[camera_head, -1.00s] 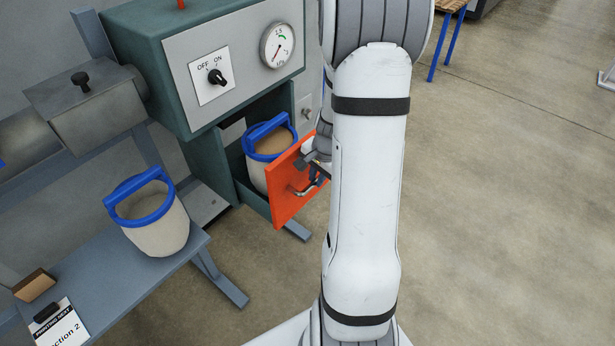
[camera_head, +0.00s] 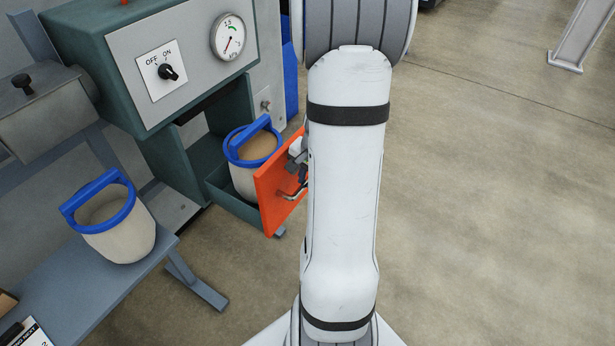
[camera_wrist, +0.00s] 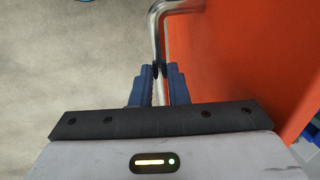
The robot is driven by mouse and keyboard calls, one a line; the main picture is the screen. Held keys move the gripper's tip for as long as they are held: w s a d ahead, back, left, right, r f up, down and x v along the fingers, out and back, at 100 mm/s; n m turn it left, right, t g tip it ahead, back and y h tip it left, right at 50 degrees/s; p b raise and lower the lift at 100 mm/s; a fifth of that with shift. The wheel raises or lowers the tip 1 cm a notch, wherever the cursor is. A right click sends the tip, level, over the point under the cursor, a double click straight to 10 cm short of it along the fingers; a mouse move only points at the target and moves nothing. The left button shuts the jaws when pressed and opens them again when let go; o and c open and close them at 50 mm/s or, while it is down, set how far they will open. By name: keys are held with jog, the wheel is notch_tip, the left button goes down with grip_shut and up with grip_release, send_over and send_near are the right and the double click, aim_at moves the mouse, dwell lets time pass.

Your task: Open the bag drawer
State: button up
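The bag drawer's orange front (camera_head: 272,195) stands well out from the green cabinet, and its green side wall (camera_head: 228,202) shows. A whitish bag with a blue rim and handle (camera_head: 245,180) stands upright inside the drawer. The metal drawer handle (camera_head: 292,193) is on the orange front and also shows in the wrist view (camera_wrist: 157,28). My gripper (camera_wrist: 160,72) has its blue fingers close together around the handle bar, beside the orange panel. In the head view my gripper (camera_head: 297,170) is partly hidden behind my arm.
A second bag with a blue rim (camera_head: 115,225) stands on a grey bench (camera_head: 95,285) at left. The cabinet panel (camera_head: 185,50) above the drawer has a dial and an OFF/ON knob. Open floor (camera_head: 500,200) lies at right.

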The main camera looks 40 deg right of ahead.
jog(key=o, duration=0.5)
jog(key=r, duration=0.2)
jog(key=s+r, duration=0.1)
jog(key=r, duration=0.4)
jog(key=shift+s+d+r, duration=0.25)
jog(key=shift+s+r, duration=0.05)
jog(key=shift+r, duration=0.05)
